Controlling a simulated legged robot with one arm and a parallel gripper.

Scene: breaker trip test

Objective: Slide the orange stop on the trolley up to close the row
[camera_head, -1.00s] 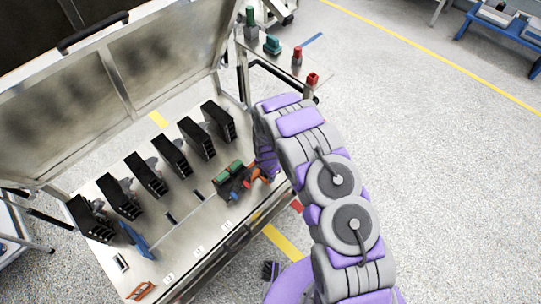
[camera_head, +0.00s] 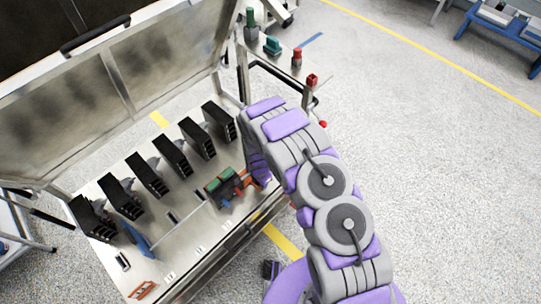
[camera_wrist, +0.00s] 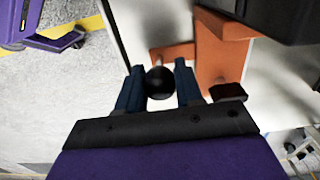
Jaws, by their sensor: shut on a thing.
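The orange stop (camera_wrist: 218,50) shows in the wrist view as a flat bracket with a rod ending in a black ball knob (camera_wrist: 160,84). My gripper (camera_wrist: 158,76) has its two blue fingers on either side of the knob and is shut on it. In the head view the orange stop (camera_head: 262,183) is partly hidden by my arm, at the right end of the trolley's metal deck (camera_head: 185,232). A dark block with green tops (camera_head: 222,182) is on the deck just left of the stop. My fingertips are hidden in the head view.
Several black upright modules (camera_head: 172,157) stand in a slanting line behind on the trolley, under its raised lid (camera_head: 160,75). Open floor (camera_head: 430,150) is to the right.

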